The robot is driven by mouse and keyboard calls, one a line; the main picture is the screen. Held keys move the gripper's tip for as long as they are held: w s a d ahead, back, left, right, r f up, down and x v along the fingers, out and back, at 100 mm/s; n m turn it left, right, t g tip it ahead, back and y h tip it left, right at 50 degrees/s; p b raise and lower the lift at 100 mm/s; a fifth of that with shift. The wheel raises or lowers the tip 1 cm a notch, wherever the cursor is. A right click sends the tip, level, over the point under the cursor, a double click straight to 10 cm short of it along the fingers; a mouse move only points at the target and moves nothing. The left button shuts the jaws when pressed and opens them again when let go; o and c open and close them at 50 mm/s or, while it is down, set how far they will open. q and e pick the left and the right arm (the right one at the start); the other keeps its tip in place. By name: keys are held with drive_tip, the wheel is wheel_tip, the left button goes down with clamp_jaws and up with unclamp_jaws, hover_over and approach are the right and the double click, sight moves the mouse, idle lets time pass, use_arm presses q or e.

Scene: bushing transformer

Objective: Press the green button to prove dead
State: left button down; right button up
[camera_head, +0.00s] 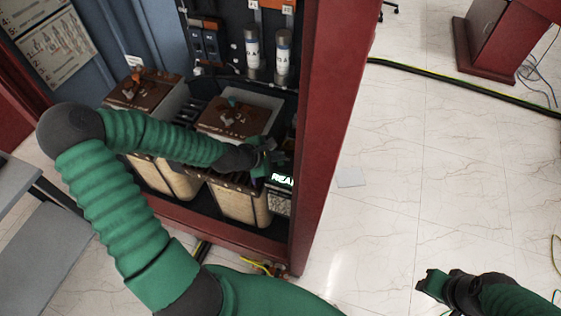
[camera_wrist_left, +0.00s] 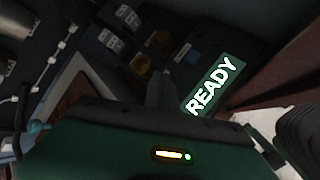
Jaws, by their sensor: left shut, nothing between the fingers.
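A small device with a lit green display (camera_head: 282,180) stands inside the red cabinet, low by its right post. The display reads "READY" in the left wrist view (camera_wrist_left: 212,88), where the device body (camera_wrist_left: 197,52) is dark. My left gripper (camera_head: 268,158) is shut and empty, just above the display in the head view. Its fingertips (camera_wrist_left: 160,88) are beside the display in the wrist view; I cannot tell whether they touch the device. I cannot make out a green button; the gripper may hide it. My right gripper (camera_head: 428,283) is over the floor at the lower right, its jaws unclear.
The red cabinet post (camera_head: 328,120) stands close to the right of my left gripper. Two tan transformer units with brown tops (camera_head: 232,118) are beside and below the arm. White cylinders (camera_head: 252,48) stand behind. The tiled floor right of the cabinet is mostly clear.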

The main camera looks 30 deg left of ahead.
use_arm(q)
drive_tip(key=shift+f, duration=0.1)
idle(0.3)
drive_tip(key=shift+f, duration=0.2)
drive_tip(key=shift+f, duration=0.45)
idle(0.6)
drive_tip(key=shift+r+p, duration=0.85)
drive_tip(key=shift+p, duration=0.05)
wheel_tip(320, 180, up, 5)
drive_tip(key=p, duration=0.5)
